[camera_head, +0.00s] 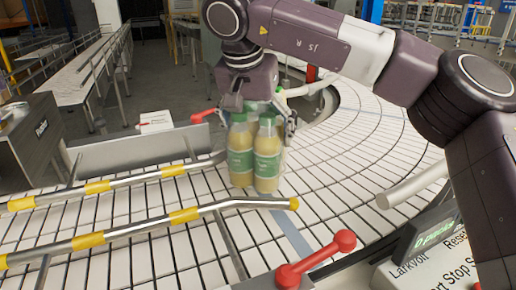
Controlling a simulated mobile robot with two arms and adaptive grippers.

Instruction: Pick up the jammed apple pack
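The apple pack (254,158) is a group of upright bottles with pale yellow juice, green caps and green labels. It is at the conveyor bend, just beyond the end of the near guide rail. My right gripper (255,115) is over the top of the pack, pointing down, with its fingers at the caps and upper sides. The bottles partly hide the fingers, so I cannot tell whether they grip the pack or are only around it. I cannot tell whether the bottles' bases touch the belt. My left gripper is not in view.
Two steel guide rails with yellow bands, a far one (140,180) and a near one (150,232), flank the lane at left. A red-knobbed lever (318,258) and a control panel (430,255) are at the front right. The curved conveyor (365,135) is clear to the right.

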